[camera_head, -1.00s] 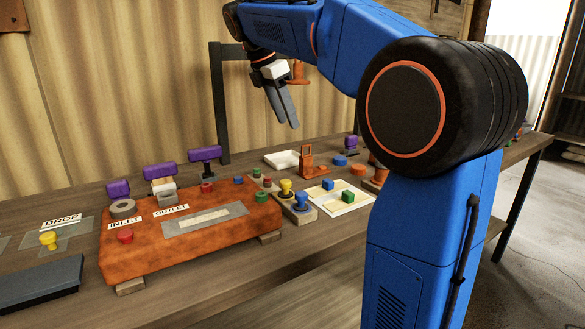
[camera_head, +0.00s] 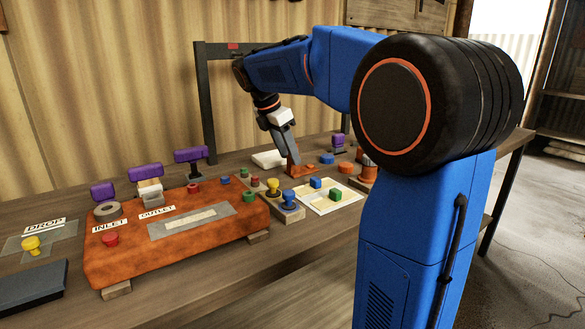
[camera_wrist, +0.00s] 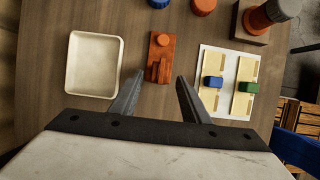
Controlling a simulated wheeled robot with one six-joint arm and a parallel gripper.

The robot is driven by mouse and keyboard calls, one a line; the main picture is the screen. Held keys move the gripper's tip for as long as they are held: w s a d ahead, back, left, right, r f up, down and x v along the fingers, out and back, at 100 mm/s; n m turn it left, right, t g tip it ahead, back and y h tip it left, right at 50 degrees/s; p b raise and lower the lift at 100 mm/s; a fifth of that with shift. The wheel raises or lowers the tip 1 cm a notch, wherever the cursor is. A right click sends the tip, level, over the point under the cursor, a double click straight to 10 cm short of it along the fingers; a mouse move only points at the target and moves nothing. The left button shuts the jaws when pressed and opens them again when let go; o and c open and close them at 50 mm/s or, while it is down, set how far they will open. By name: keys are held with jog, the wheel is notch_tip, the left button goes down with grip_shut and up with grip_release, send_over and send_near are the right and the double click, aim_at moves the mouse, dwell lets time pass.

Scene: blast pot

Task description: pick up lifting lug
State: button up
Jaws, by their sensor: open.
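The lifting lug, which I take to be the orange-red piece with a flat base and an upright part (camera_head: 300,171), stands on the bench, partly hidden behind my gripper in the head view. In the wrist view the lug (camera_wrist: 161,50) lies ahead of and between the fingertips, its long side running roughly along the view. My gripper (camera_head: 293,157) is open and empty above it. In the wrist view the two fingers (camera_wrist: 160,77) spread to either side of the lug's near end, and I cannot tell whether they touch it.
A white tray (camera_wrist: 93,35) lies left of the lug. A pale board (camera_wrist: 228,53) with blue and green blocks lies right of it. Blue and orange round pieces (camera_wrist: 204,5) are beyond. A rusty orange plate (camera_head: 110,262) with fittings fills the bench's left part.

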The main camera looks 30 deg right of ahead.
jog(key=x, duration=0.4)
jog(key=shift+d, duration=0.1)
grip_shut()
jog(key=shift+w+r, duration=0.1)
